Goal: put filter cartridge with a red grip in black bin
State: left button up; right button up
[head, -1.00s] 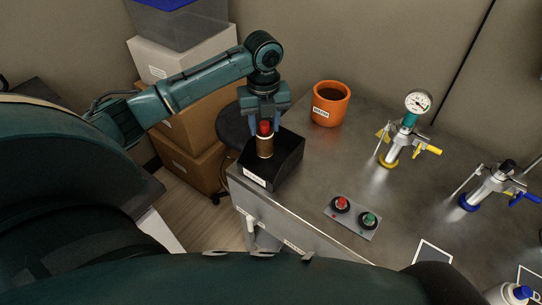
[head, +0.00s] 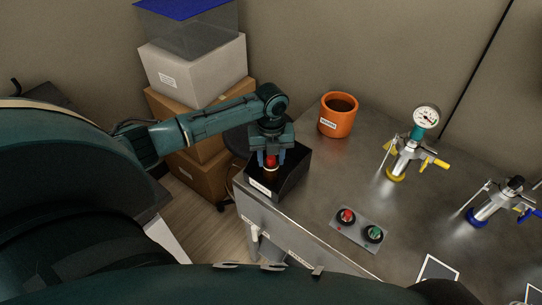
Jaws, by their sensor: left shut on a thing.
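The filter cartridge (head: 270,161) has a red grip on top and a tan body. It stands roughly upright, and its lower part is hidden inside the black bin (head: 292,180). The bin sits at the left front corner of the metal bench and has a white label on its front. My left gripper (head: 270,158) points down over the bin and is shut on the cartridge at its red grip. Whether the cartridge touches the bin floor cannot be seen. My right gripper is not in view.
An orange labelled pot (head: 337,117) stands behind the bin to the right. A button box (head: 358,229) with red and green buttons lies at the bench front. Two valve fittings, one with a yellow base (head: 396,174) and one with a blue base (head: 477,218), stand further right. Bare bench lies between.

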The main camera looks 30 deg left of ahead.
pick_arm(q)
jog(key=o, duration=1.2)
jog(key=shift+f, duration=0.1)
